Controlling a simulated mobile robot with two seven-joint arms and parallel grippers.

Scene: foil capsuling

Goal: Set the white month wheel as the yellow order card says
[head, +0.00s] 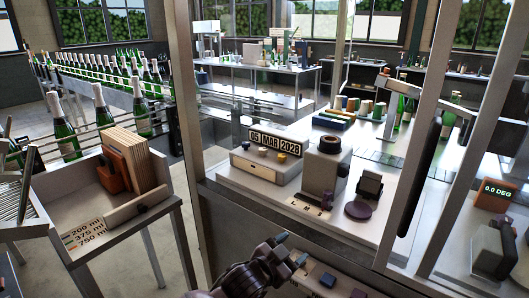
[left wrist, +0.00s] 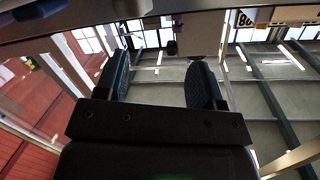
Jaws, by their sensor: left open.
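A date display (head: 274,143) reading "05 MAR 2028" stands on a pale box (head: 262,177) on the bench. Small round wheels sit on the box just below the display; the middle one (head: 262,152) looks white, but it is small. My left gripper (head: 291,248) is open and empty, below and in front of the box's bench edge, apart from the wheels. Its two dark fingers (left wrist: 160,82) are spread in the left wrist view, with nothing between them. Part of a date plate (left wrist: 243,18) shows at that view's top right. I cannot make out a yellow order card. My right gripper is not in view.
A grey device with a black knob (head: 329,145) stands right of the date box. Metal posts (head: 184,100) frame the bench. A lower ledge (head: 328,279) holds a blue block. A tray (head: 112,212) with brown cards stands at left, near green bottles (head: 62,128).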

